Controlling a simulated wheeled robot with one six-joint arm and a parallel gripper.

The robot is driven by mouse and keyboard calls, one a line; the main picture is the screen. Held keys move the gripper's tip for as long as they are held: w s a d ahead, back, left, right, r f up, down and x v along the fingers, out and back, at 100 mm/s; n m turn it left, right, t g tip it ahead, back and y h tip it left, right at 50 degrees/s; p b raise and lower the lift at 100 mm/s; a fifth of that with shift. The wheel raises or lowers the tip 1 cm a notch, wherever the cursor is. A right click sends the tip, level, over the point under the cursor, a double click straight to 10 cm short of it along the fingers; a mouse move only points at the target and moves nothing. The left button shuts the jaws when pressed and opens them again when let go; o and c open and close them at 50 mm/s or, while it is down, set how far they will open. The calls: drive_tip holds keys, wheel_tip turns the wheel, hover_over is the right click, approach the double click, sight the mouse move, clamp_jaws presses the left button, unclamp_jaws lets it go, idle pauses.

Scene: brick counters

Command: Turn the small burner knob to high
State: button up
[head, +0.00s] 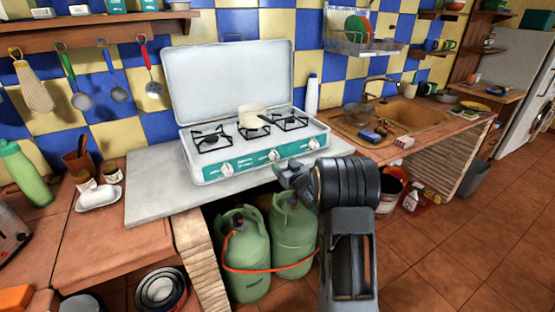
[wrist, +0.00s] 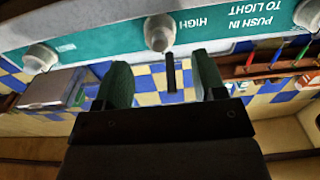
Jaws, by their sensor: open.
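The white camping stove (head: 250,90) has its lid up and a teal front panel with three white knobs: a left knob (head: 227,170), a middle knob (head: 274,156) and a right knob (head: 314,143). I cannot read which knob is for the small burner. My gripper (head: 288,175) is in front of the panel, by the middle knob. In the wrist view, the open gripper (wrist: 162,78) has its two green-grey fingers apart and empty. A knob (wrist: 158,32) is ahead of the fingers, apart from them, beside the word HIGH. Another knob (wrist: 40,57) is further left.
A cream pot (head: 252,115) stands on the stove's middle burner. The stove sits on a grey stone counter (head: 150,190). Two green gas bottles (head: 245,250) with an orange hose stand below. A sink (head: 405,112) is to the right. Open tiled floor (head: 450,220) lies at the right.

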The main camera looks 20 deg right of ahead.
sight(278, 160)
drive_tip(key=shift+w+a, duration=0.15)
drive_tip(key=shift+w, duration=1.2)
drive_tip(key=shift+w+a, duration=0.15)
drive_tip(key=shift+w, duration=1.15)
drive_tip(key=shift+c, duration=0.3)
drive_tip(key=c, duration=0.9)
drive_tip(key=shift+o, duration=0.2)
drive_tip(key=shift+f, duration=0.1)
